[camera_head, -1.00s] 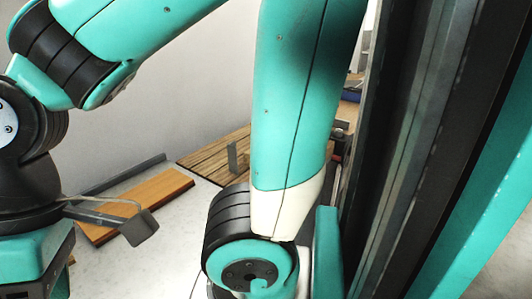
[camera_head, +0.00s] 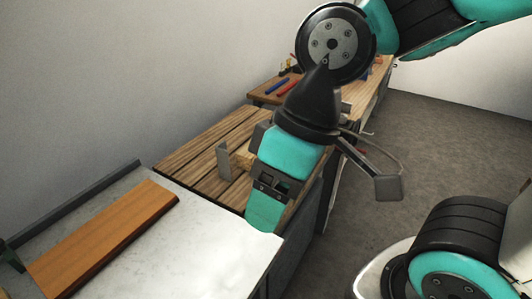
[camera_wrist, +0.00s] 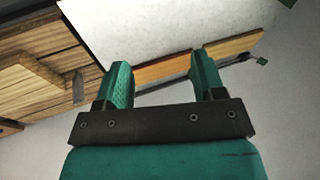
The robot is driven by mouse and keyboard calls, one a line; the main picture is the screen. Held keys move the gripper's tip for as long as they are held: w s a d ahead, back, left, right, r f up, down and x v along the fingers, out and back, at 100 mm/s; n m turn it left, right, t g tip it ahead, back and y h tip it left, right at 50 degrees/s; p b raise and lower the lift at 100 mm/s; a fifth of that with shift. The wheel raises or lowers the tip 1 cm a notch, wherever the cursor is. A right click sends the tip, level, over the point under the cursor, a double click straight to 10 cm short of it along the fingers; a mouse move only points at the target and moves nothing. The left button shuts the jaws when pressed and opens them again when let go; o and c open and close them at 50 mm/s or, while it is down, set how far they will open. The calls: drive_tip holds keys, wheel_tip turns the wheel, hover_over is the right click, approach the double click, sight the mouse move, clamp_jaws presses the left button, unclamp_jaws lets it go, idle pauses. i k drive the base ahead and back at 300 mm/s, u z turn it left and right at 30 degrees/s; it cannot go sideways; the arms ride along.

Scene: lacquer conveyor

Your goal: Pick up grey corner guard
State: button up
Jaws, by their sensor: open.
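A small grey upright piece (camera_head: 223,162), which looks like the corner guard, stands on a slatted wooden surface (camera_head: 190,158) in the head view. A pale wooden block (camera_head: 243,158) is beside it. In the wrist view a grey piece, probably the same guard (camera_wrist: 78,88), shows left of the fingers. My gripper (camera_head: 264,214) points down, to the right of and nearer than the guard in the head view. In the wrist view my gripper (camera_wrist: 160,72) has its two teal fingers apart with nothing between them. Its exact height above the surface is unclear.
An orange-brown board (camera_head: 105,237) lies on the white counter (camera_head: 205,248), and a long grey bar (camera_head: 75,203) runs along the wall side. Farther back, a brown board (camera_head: 268,92) holds blue and red items. Open floor (camera_head: 450,150) lies right.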

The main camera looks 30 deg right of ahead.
sight(222, 155)
drive_tip(key=z, duration=2.3)
drive_tip(key=i, duration=1.15)
drive_tip(key=u, duration=3.35)
drive_tip(key=i, duration=0.5)
drive_tip(key=z, duration=0.05)
